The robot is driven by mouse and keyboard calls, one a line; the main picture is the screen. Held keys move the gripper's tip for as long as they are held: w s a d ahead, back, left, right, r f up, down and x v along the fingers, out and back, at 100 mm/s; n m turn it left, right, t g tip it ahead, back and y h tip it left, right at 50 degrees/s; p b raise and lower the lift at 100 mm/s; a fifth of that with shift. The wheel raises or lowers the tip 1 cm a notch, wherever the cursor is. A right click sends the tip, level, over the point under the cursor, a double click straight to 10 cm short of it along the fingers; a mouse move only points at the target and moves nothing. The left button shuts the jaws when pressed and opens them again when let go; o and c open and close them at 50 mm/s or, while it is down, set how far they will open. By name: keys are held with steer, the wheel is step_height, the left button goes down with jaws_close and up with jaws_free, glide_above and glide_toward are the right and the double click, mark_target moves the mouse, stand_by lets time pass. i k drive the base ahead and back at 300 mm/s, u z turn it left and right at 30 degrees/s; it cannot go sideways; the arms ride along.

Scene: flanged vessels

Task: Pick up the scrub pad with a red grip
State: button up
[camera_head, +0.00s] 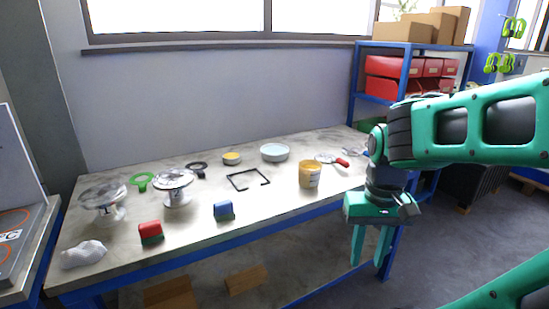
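The scrub pad with a red grip (150,232) sits near the front edge of the table, left of its middle. Its grip is a red block on top of a dark green pad. A similar scrub pad with a blue grip (223,210) sits to its right. My gripper (368,266) hangs pointing down at the right, near the table's right end and far from the red-gripped pad. Its two green fingers are apart with nothing seen between them.
On the table (200,232) are two flanged vessels (173,187), a white crumpled cloth (83,254), a black frame (248,180), a yellow tin (310,175), a pale blue dish (274,152) and a red-handled tool (341,162). A blue shelf (353,95) stands behind right.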

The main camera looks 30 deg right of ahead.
mark_target(150, 232)
steer(key=k, duration=0.65)
steer(key=z, duration=0.55)
steer(key=i, duration=1.75)
steer(key=u, duration=0.7)
